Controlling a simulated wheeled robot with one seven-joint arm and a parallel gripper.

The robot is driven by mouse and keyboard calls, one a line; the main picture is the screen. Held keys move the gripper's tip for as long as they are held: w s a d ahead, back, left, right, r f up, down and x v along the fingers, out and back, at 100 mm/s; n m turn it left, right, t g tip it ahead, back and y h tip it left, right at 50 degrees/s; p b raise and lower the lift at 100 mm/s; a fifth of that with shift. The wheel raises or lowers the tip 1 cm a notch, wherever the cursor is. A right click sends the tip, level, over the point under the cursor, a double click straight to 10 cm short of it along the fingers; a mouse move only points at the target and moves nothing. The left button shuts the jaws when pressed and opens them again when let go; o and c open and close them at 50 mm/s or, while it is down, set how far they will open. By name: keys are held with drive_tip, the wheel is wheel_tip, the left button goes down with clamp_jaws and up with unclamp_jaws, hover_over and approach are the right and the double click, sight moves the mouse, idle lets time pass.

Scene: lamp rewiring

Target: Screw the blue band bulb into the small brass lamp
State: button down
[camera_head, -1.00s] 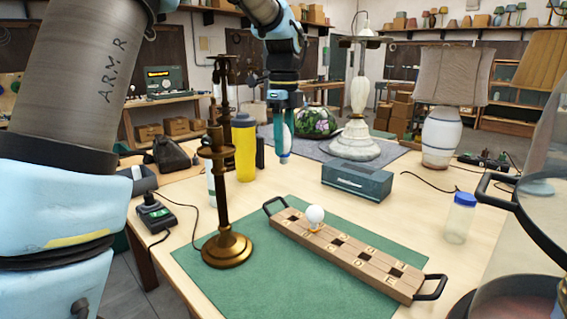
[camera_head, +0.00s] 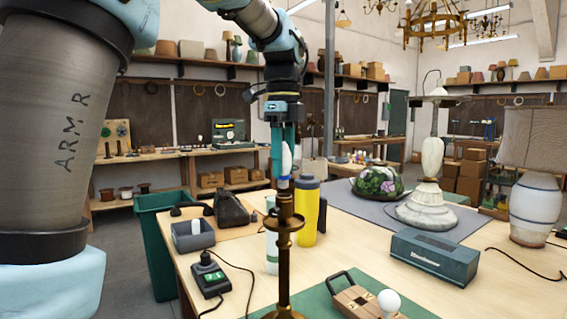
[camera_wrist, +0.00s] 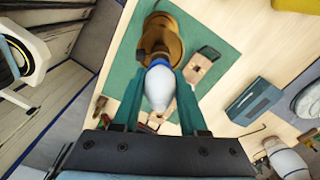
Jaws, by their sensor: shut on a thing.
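The blue band bulb is a white bulb (camera_head: 286,158) with a blue band at its lower end, seen also in the wrist view (camera_wrist: 160,90). My gripper (camera_head: 283,172) is shut on it, a teal finger on either side. The small brass lamp (camera_head: 284,240) stands upright on a green mat (camera_head: 325,302) right below in the head view. In the wrist view the lamp (camera_wrist: 163,35) shows beyond the band, in line with the bulb.
A wooden bulb rack (camera_head: 355,300) with another white bulb (camera_head: 389,301) is at the right. A yellow bottle (camera_head: 307,212) stands close behind the lamp. A blue-grey box (camera_head: 434,262), a white table lamp (camera_head: 430,200) and a corded device (camera_head: 210,275) are also on the table.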

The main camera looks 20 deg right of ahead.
sight(284, 176)
drive_tip(key=shift+f+b, duration=0.75)
drive_tip(key=shift+f, duration=0.7)
drive_tip(key=shift+f, duration=0.2)
drive_tip(key=shift+d, duration=0.1)
drive_tip(key=c, duration=1)
unclamp_jaws()
clamp_jaws()
drive_tip(key=m+p, duration=0.2)
drive_tip(key=m, duration=0.2)
drive_tip(key=shift+r, duration=0.1)
drive_tip(key=m, duration=0.4)
drive_tip(key=shift+p, duration=0.35)
